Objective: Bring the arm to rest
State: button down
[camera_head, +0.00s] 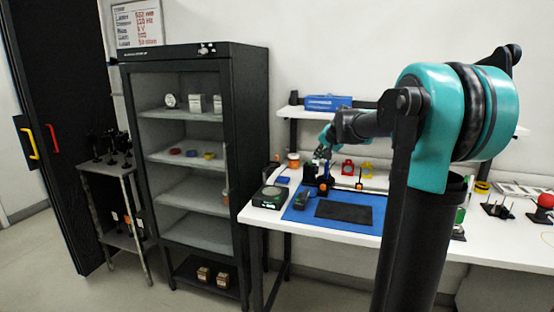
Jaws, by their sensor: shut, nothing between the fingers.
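My teal and black arm reaches from the right foreground out over the white bench (262,215). My gripper (322,158) is small and far off in this view, over the back left of the bench, above the blue mat (365,226). The fingers appear closed and nothing shows between them. Dark posts stand just below it, and I cannot tell whether the gripper touches them. Part of the bench and mat is hidden behind my arm's column.
A dark cabinet (258,120) with open shelves stands left of the bench. A black and green box (268,197), a black plate (344,212) and red (347,167) and yellow (367,169) mounts sit on the bench. A shelf with a blue case (328,102) hangs behind.

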jog(key=s+d+f+n+g+h, duration=0.1)
jog(key=s+f, duration=0.8)
jog(key=s, duration=0.4)
jog(key=s+f+n+g, duration=0.2)
jog(key=s+f, duration=0.7)
jog(key=s, duration=0.4)
jog(key=s+d+f+n+g+h, duration=0.1)
jog(key=s+f+n, duration=0.1)
jog(key=s+f, duration=0.6)
jog(key=s, duration=0.6)
jog(key=shift+d+f+h, duration=0.3)
jog(key=shift+d+f, duration=0.05)
jog(key=shift+f, duration=0.05)
jog(key=shift+s, duration=0.1)
